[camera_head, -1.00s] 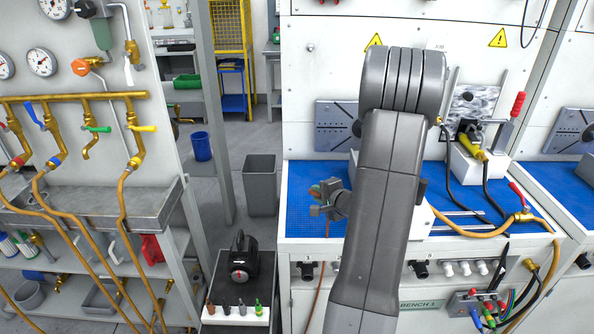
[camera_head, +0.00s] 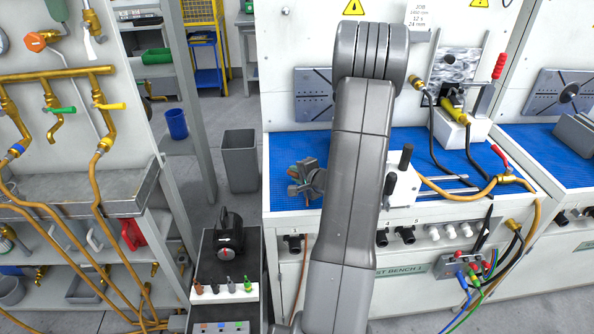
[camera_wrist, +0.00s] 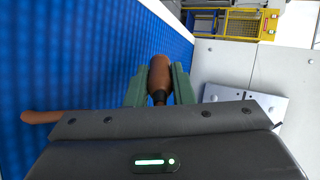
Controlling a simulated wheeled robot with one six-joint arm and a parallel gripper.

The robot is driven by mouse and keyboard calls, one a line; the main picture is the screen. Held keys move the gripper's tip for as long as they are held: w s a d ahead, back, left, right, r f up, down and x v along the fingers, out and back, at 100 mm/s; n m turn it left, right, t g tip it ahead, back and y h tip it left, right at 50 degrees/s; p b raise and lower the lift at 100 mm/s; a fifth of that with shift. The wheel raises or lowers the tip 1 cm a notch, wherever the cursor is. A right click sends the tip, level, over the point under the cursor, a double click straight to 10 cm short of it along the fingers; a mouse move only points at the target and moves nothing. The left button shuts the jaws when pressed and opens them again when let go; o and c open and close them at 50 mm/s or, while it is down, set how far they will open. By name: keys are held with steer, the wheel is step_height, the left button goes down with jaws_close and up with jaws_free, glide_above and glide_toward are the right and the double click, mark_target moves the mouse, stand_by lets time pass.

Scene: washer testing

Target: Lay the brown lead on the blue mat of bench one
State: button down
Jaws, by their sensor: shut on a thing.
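My gripper (camera_head: 306,180) is at the left part of the blue mat (camera_head: 282,152) of bench one, low over it or close to it. In the wrist view, the green fingers of my gripper (camera_wrist: 159,88) are shut on the brown plug of the brown lead (camera_wrist: 160,74). The lead's cable shows at the left of that view, and the blue mat (camera_wrist: 80,60) fills the left side. In the head view, the brown lead (camera_head: 305,252) hangs down the bench front. Whether the plug touches the mat cannot be told. My arm hides the mat's middle.
A white block with a black handle (camera_head: 404,172) stands right of my arm. A valve rig (camera_head: 455,122) with black hoses and a yellow hose (camera_head: 460,193) occupies the mat's right. A white panel (camera_head: 290,60) stands behind. The mat's left-front strip looks clear.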

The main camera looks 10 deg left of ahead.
steer(key=shift+f, duration=0.25)
steer(key=c, duration=1.2)
jaws_free()
steer(key=shift+o, duration=0.2)
steer(key=b+v, duration=0.2)
steer(key=v, duration=1.2)
steer(key=shift+a, duration=0.1)
